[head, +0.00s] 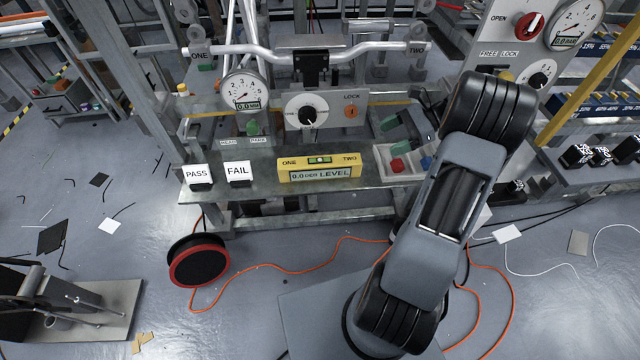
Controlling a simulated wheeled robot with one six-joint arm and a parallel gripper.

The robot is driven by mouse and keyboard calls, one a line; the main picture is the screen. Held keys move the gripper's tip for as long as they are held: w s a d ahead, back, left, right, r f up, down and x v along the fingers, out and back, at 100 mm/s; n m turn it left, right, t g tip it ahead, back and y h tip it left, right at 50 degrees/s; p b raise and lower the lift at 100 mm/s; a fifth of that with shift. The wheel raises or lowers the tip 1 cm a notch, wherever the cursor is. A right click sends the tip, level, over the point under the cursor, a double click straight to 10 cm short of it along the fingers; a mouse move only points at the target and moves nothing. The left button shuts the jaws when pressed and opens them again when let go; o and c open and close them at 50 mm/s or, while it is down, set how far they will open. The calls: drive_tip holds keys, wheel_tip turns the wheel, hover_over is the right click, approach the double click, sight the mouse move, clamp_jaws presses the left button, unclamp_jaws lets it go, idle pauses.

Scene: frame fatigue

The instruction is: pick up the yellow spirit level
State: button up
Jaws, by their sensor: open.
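The yellow spirit level (319,168) lies on the front of the grey bench shelf (262,190), in the middle of the head view. It is a long yellow block with a green vial on top, the words ONE and TWO, and a display that reads 0.0 and LEVEL. Nothing covers it. My gripper does not show; only my arm's links appear at the right, apart from the level, and they hide part of the bench's right end.
White PASS (197,175) and FAIL (238,172) signs stand left of the level. A tray with a red piece (397,165) is to its right. A gauge (243,91) and handlebar (310,52) rise behind. A red-rimmed reel (199,262) and orange cable lie on the floor.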

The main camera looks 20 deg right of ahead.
drive_tip(key=m+y+b, duration=0.1)
drive_tip(key=b, duration=0.1)
approach(353, 159)
drive_tip(key=shift+t, duration=0.3)
drive_tip(key=x, duration=0.2)
drive_tip(key=b+x, duration=0.1)
drive_tip(key=x, duration=0.1)
drive_tip(key=shift+s+a+f, duration=0.15)
drive_tip(key=shift+a, duration=0.25)
drive_tip(key=shift+b+x, duration=1.1)
drive_tip(key=shift+x, duration=1.9)
drive_tip(key=shift+d, duration=0.1)
drive_tip(key=c, duration=1.1)
wheel_tip(353, 159, up, 10)
drive_tip(key=p, duration=0.3)
drive_tip(key=shift+p, duration=0.35)
wheel_tip(353, 159, up, 23)
drive_tip(key=p, duration=2.3)
